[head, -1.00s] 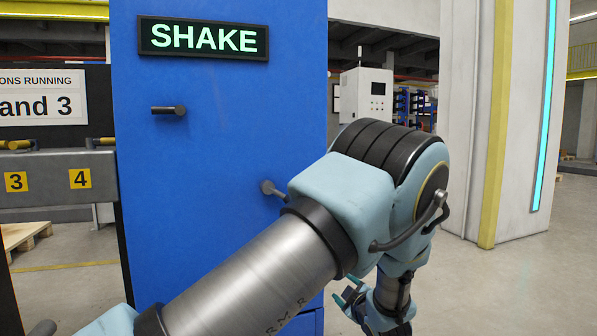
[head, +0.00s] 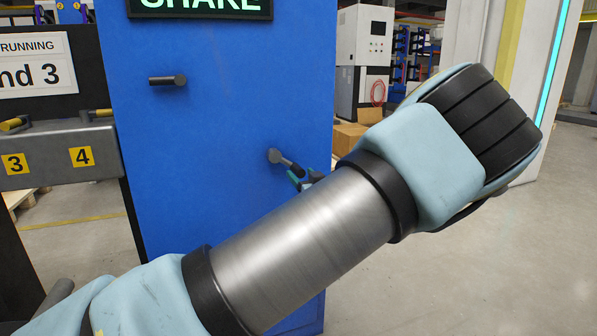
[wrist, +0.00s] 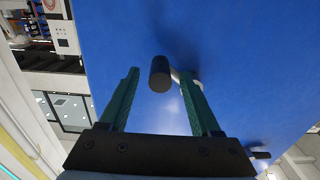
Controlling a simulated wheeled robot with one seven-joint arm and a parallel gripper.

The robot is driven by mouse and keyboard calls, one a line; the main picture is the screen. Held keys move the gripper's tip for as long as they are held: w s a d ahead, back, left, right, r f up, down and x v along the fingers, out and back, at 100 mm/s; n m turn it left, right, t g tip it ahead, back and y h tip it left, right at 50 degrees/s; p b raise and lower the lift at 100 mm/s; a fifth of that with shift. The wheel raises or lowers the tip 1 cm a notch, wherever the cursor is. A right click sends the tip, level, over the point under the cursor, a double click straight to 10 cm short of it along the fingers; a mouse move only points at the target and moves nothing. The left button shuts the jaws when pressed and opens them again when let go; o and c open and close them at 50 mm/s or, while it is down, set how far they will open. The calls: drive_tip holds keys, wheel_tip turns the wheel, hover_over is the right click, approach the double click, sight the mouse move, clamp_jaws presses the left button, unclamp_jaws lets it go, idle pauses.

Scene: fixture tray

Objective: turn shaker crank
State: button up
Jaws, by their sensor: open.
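The blue shaker cabinet (head: 210,200) fills the middle of the head view under a lit SHAKE sign (head: 200,5). A dark crank handle (head: 283,158) sticks out from its lower right. In the wrist view the crank's black knob (wrist: 160,74) shows between the fingertips, with a pale metal arm (wrist: 182,76) behind it, partly hidden by the right finger. My gripper (wrist: 161,79) is open, its green fingers either side of the knob's line; contact is not visible. In the head view my gripper (head: 305,178) is mostly hidden behind my arm.
Another dark handle (head: 167,80) sticks out at the cabinet's upper left. A grey rack (head: 62,155) with yellow labels 3 and 4 stands to the left. Cardboard boxes (head: 350,138) and a white cabinet (head: 365,37) stand behind. The floor at right is clear.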

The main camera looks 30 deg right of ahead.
sight(286, 163)
drive_tip(key=shift+w+d, duration=0.15)
drive_tip(key=shift+w, duration=1.4)
clamp_jaws()
drive_tip(key=shift+r, duration=0.1)
